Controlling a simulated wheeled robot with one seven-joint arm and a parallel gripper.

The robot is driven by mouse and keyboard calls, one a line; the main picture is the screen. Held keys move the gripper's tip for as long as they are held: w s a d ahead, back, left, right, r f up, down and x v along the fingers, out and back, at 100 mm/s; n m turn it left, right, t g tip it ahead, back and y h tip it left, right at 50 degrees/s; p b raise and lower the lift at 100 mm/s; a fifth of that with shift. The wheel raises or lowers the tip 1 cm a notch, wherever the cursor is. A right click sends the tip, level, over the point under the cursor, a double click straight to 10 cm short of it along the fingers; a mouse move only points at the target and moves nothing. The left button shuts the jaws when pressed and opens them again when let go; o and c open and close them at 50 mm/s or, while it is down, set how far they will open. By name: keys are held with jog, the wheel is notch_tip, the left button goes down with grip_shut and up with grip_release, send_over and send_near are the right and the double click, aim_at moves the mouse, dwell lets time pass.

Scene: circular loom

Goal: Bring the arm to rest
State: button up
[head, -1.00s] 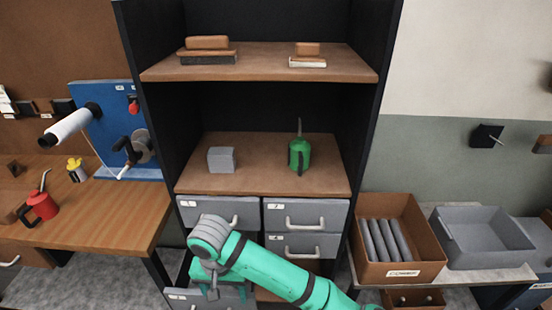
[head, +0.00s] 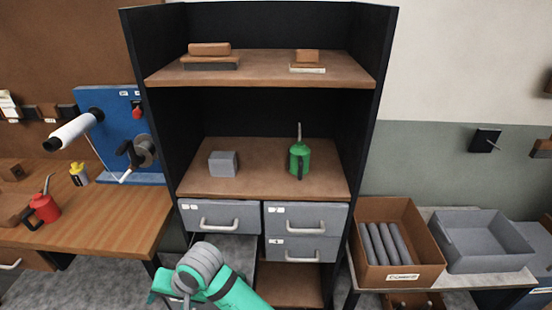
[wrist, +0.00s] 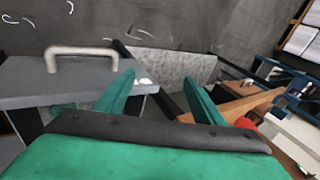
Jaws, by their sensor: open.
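My green arm (head: 230,291) with its grey wrist joint shows at the bottom of the head view, in front of the lower part of the cabinet. In the wrist view my gripper (wrist: 158,95) has its two green fingers spread apart with nothing between them. A grey drawer front with a bar handle (wrist: 82,52) shows to the left of the fingers in that view. In the head view the fingertips are hidden or out of frame.
The cabinet's grey drawers (head: 306,217) stand behind my arm. A wooden bench (head: 100,222) with a red oil can (head: 44,208) is at the left. A brown box (head: 402,272) of grey rolls and a grey bin (head: 480,262) are at the right.

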jog(key=a+r+m+t+y, duration=0.1)
jog(key=a+r+t+y, duration=0.2)
jog(key=a+r+y, duration=0.4)
jog(key=s+d+f+m+t+h, duration=0.35)
jog(key=d+f+t+h, duration=0.2)
jog(key=d, duration=0.35)
jog(key=s+d+f+m+t+h, duration=0.3)
jog(key=s+d+f+t+h, duration=0.15)
jog(key=d+f, duration=0.4)
jog(key=s+d+r+n+h, duration=0.1)
jog(key=s+d+n, duration=0.2)
jog(key=s+d, duration=0.5)
jog(key=s+d+r+n+t+h, duration=0.1)
jog(key=s+d+n, duration=0.3)
jog(key=s+d, duration=0.5)
jog(key=shift+s+d+r+h, duration=0.25)
jog(key=shift+s+r+h, duration=0.3)
jog(key=shift+s, duration=0.65)
jog(key=shift+f, duration=0.1)
jog(key=shift+c, duration=0.7)
